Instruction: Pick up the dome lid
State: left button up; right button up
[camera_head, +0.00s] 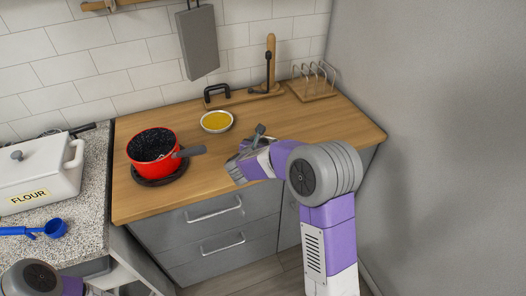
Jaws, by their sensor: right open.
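I cannot pick out a separate dome lid with certainty. A white lidded container marked FLOUR (40,175) stands at the left, with a grey knob on top. A red pot (152,152) with a dark speckled inside stands uncovered on a dark round mat (160,179), its grey handle pointing right. My right gripper (247,151) is open over the wooden counter, right of the pot handle and apart from it. The arm hides part of the counter behind it. Of my left arm only a part shows at the lower left; its gripper is out of view.
A bowl of yellow food (217,121) sits behind the right gripper. A wooden board with a black handle (216,92) and a wire rack (314,82) stand at the back. A blue scoop (52,229) lies on the speckled counter (85,210). The counter's front centre (190,200) is clear.

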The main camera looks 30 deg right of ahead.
jog(key=shift+c, duration=0.4)
grip_shut()
jog(key=shift+r, duration=0.15)
